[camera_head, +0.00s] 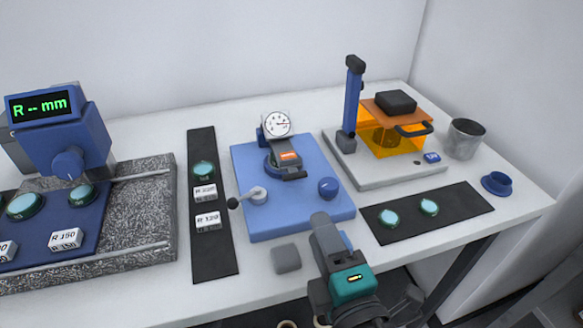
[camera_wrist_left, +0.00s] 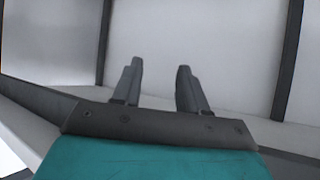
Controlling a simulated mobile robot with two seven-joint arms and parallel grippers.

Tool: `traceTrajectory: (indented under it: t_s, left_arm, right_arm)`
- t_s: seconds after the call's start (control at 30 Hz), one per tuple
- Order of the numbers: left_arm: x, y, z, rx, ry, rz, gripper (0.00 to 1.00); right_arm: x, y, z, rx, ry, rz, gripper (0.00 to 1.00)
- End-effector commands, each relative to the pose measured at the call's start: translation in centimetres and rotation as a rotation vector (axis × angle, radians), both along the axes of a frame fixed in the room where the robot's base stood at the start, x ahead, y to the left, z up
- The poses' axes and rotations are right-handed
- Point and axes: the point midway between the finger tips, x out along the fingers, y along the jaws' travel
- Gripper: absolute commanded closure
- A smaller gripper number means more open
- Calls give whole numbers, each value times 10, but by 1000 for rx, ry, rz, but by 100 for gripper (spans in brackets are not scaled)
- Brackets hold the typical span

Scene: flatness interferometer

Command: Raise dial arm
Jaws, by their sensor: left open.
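The dial gauge (camera_head: 277,124) with a white round face stands at the back of a blue base plate (camera_head: 290,218). A dark arm with an orange label (camera_head: 288,156) extends forward from below the dial, low over the plate.
A dark strip (camera_head: 208,253) with a teal disc and labelled blocks lies left of the plate. Another strip (camera_head: 455,209) holds teal discs at right. A stand with an orange box (camera_head: 390,138), a grey cup (camera_head: 465,138) and a granite block (camera_head: 140,225) flank the plate.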

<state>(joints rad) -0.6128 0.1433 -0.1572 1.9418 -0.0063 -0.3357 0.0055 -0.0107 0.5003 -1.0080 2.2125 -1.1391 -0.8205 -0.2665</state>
Motion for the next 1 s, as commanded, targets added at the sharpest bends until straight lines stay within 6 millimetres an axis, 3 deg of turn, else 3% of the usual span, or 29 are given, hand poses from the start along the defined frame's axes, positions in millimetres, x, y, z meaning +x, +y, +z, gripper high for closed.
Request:
traceTrajectory:
  t_s: [0.17,0.6,0.8,1.0]
  left_arm:
    - [-7,-2,0,-2,16,-4,57]
    - [-10,-4,5,-4,23,-7,57]
    - [-8,-3,6,-4,19,-6,57]
    - [-4,-3,9,-3,10,-6,57]
  right_arm:
    - [19,6,2,0,-4,0,61]
    - [100,33,2,1,-2,1,61]
    - [118,39,1,1,0,1,61]
    - [121,40,0,1,3,1,61]
